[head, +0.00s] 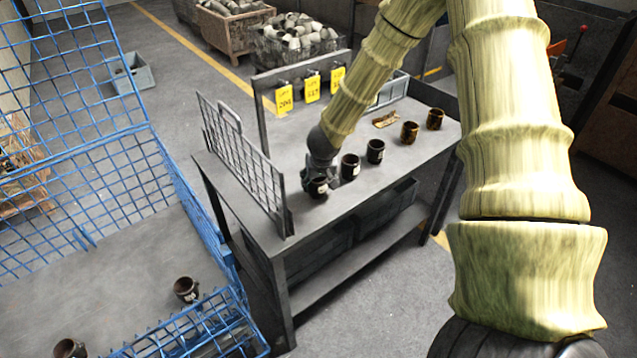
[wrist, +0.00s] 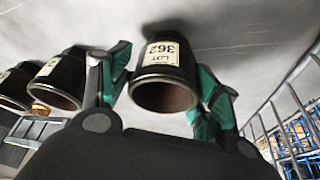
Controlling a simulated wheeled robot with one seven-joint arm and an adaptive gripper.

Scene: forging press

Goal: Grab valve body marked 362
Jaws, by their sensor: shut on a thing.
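The valve body marked 362 (wrist: 165,77) is a dark, hollow, cup-like part with a cream label reading "LOT 362". In the wrist view it sits between the two green-padded fingers of my gripper (wrist: 168,92), which are shut on it. In the head view my gripper (head: 320,172) is at the near left end of the table, around this valve body (head: 317,190). I cannot tell whether it touches the tabletop.
The grey table (head: 240,172) carries other dark valve bodies (head: 350,166) in a row to the right, and a brown piece (head: 385,119). A wire mesh panel (head: 238,150) stands on the left edge. A blue mesh cage (head: 85,130) at left holds dark parts (head: 186,289).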

